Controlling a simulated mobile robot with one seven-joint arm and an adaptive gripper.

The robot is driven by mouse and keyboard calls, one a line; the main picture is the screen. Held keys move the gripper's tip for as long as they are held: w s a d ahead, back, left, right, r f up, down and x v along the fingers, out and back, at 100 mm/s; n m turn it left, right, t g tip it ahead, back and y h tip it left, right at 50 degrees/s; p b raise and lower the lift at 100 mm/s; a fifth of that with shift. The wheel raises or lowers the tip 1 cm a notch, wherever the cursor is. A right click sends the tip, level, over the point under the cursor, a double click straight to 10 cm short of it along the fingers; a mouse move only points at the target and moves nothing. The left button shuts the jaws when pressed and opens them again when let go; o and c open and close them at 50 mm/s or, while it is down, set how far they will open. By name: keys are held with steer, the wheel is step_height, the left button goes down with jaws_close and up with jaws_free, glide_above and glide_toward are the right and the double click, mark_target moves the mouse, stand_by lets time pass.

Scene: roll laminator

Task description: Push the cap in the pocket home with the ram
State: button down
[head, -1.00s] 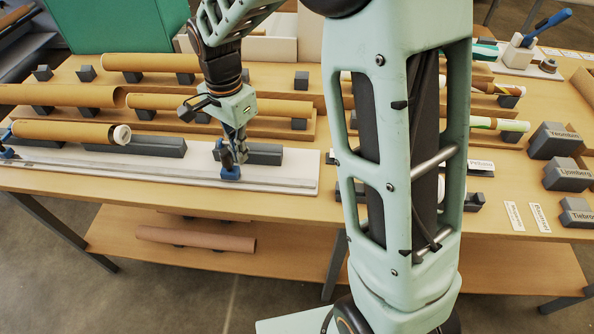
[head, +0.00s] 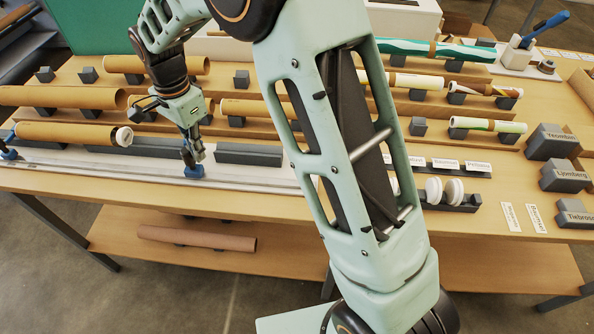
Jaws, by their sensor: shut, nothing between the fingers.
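A brown cardboard tube (head: 65,133) lies at the left on the pale rail fixture (head: 250,177) along the table's front. A white cap (head: 124,136) sits at the tube's right end; how deep it sits I cannot tell. The blue ram (head: 194,172) stands on the rail to the right of the cap, with a gap between them. My gripper (head: 192,157) is shut, pointing down at the top of the ram, close to or touching it; nothing shows between its fingers. A blue piece (head: 8,154) is at the rail's left end.
Dark grey blocks (head: 248,154) line the rail's rear side. More brown tubes (head: 60,96) rest on supports behind. White caps (head: 454,190) stand in a dark rack at right, near name-labelled blocks (head: 566,176). Another tube (head: 195,238) lies on the lower shelf.

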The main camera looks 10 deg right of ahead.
steer(key=shift+w+a+p, duration=0.25)
steer(key=shift+w+a, duration=0.05)
steer(key=shift+a, duration=0.6)
steer(key=shift+w+a+p, duration=0.2)
steer(key=shift+w+a, duration=0.1)
steer(key=shift+a, duration=0.6)
steer(key=shift+w+a+p, duration=0.25)
steer(key=shift+w+a, duration=0.05)
steer(key=shift+a, duration=0.6)
steer(key=w+a+p, duration=0.1)
steer(key=a+p, duration=0.1)
steer(key=a, duration=0.2)
steer(key=w+a+p, duration=0.2)
steer(key=a, duration=0.3)
steer(key=w+a+p, duration=0.1)
steer(key=a+p, duration=0.1)
steer(key=a, duration=0.2)
steer(key=shift+w+a, duration=0.2)
steer(key=shift+s+d+b, duration=0.2)
steer(key=shift+d+b, duration=0.2)
steer(key=shift+d, duration=0.1)
steer(key=shift+s+d+b, duration=0.15)
steer(key=shift+d+b, duration=0.25)
steer(key=shift+d, duration=0.1)
step_height(320, 180, up, 8)
steer(key=p, duration=0.1)
steer(key=shift+p, duration=0.3)
